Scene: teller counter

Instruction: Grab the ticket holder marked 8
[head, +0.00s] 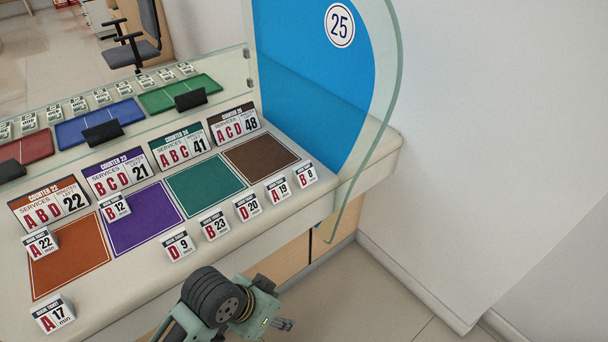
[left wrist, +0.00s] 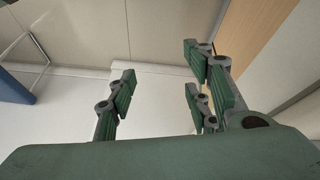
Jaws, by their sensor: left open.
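The ticket holder marked 8 (head: 306,175) is a small white tent-shaped card reading "B 8". It stands upright at the right end of the counter's front row, in front of the brown mat. My left gripper (head: 284,324) is below and in front of the counter edge in the head view, apart from every holder. In the left wrist view its fingers (left wrist: 160,103) are spread and empty, with floor and wall beyond. No ticket holder shows in the left wrist view. My right gripper is not in view.
Holders A 19 (head: 278,189), D 20 (head: 247,206) and B 23 (head: 214,224) stand left of it. The brown mat (head: 261,157) lies behind. A clear glass panel (head: 372,130) and blue divider (head: 310,80) rise close on the right. Service signs (head: 234,122) stand behind.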

